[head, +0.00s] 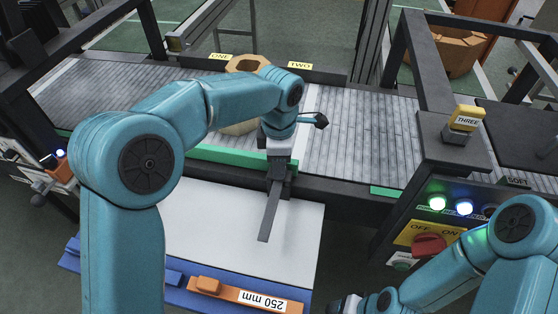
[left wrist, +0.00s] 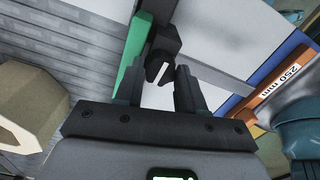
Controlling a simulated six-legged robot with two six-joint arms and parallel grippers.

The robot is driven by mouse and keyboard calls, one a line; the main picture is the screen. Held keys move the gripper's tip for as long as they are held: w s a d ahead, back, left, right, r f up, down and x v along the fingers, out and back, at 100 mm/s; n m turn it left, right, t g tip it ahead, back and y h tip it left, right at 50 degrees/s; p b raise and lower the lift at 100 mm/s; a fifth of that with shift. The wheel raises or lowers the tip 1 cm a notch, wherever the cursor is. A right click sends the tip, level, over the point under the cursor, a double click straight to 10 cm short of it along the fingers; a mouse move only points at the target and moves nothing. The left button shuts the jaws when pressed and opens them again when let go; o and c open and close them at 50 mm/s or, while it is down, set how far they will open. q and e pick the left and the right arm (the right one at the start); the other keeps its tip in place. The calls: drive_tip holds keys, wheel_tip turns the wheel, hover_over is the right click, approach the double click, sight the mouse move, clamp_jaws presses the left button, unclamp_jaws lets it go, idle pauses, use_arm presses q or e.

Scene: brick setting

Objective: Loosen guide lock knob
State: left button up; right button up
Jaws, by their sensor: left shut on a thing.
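My left gripper (head: 278,170) reaches down over the front edge of the conveyor, at the green guide rail (head: 235,160). In the left wrist view its two fingers (left wrist: 160,78) stand on either side of a black knob-like part (left wrist: 164,48), and it is shut on this part. The fingers hide much of it, so I cannot tell how far it is turned. A dark flat bar (head: 268,215) runs from below the gripper over the white board. My right gripper (head: 343,303) shows only partly at the bottom edge; its fingers are not clear.
The grey roller conveyor (head: 350,130) lies behind. A tan hexagonal part (head: 245,64) stands on it, partly behind my left arm. An orange block (head: 235,293) marked 250 mm sits at the front of the white board (head: 215,225). A red switch (head: 428,245) is at right.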

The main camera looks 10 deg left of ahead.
use_arm(q)
drive_tip(key=shift+r, duration=0.1)
drive_tip(key=o, duration=1.1)
drive_tip(key=shift+c, duration=0.2)
wheel_tip(320, 180, up, 16)
drive_tip(key=p, duration=0.2)
drive_tip(key=shift+r, duration=0.15)
